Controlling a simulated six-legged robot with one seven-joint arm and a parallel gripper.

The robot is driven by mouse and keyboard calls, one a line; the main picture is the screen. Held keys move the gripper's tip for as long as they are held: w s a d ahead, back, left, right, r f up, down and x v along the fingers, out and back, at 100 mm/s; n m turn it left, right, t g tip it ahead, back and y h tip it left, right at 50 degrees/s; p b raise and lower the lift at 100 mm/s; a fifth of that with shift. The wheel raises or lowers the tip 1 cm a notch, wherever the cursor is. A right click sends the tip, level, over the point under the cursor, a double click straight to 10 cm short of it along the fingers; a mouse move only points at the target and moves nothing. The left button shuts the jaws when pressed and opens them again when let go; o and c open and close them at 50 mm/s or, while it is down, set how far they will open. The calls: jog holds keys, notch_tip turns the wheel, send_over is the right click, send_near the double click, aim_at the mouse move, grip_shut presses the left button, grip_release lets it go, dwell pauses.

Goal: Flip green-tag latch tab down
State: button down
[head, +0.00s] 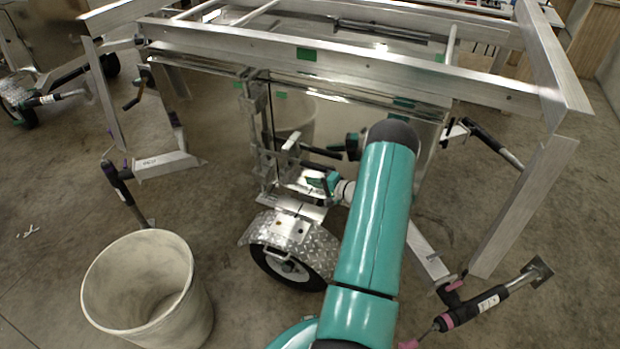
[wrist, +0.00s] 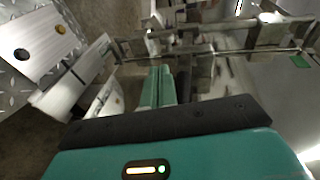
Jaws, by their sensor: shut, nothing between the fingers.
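I cannot pick out the green-tag latch tab for certain. In the head view, green tags mark the trailer's top rail (head: 220,38), with one tag (head: 306,53) near its middle. Smaller green tags sit below it near the upright metal latch frame (head: 258,135). In the wrist view a green tag (wrist: 300,62) shows at the right on bare metal. My gripper (wrist: 160,72) is shut and empty, its teal fingers pointing at the metal bars and brackets of the frame. In the head view my gripper (head: 325,182) is beside the lower frame, above the fender; its tips are partly hidden.
A diamond-plate fender (head: 290,232) sits over a wheel (head: 290,268) below my gripper. A pale bin (head: 145,290) stands on the floor at left. Trailer rails and legs surround my arm, with a slanted leg (head: 525,205) at right.

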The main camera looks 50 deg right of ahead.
jog(key=s+f, duration=0.7)
jog(key=shift+d, duration=0.4)
jog(key=shift+s, duration=0.15)
jog(key=shift+r, duration=0.1)
jog(key=w+a+r+n+g+y, duration=0.2)
jog(key=w+a+r+n+g, duration=0.1)
jog(key=a+r, duration=0.65)
jog(key=w+a+r+n+g+y, duration=0.1)
jog(key=w+a+r+n+g, duration=0.15)
jog(key=a+r, duration=0.65)
jog(key=w+a+r+n+g+y, duration=0.2)
jog(key=a+r+n+g, duration=0.2)
jog(key=a+r, duration=0.5)
jog(key=s+a+r+n+g+h, duration=0.35)
jog(key=s+a+r, duration=0.45)
jog(key=a+r, duration=0.4)
jog(key=s+a+r+n+t+h, duration=0.1)
jog(key=s+a+r+h, duration=0.1)
jog(key=s, duration=0.4)
jog(key=s+a+r+n+t+h, duration=0.1)
jog(key=s+a+r+t+h, duration=0.1)
jog(key=s, duration=0.4)
jog(key=shift+s+a+r+t, duration=0.3)
jog(key=shift+a+r, duration=0.25)
jog(key=shift+r, duration=0.3)
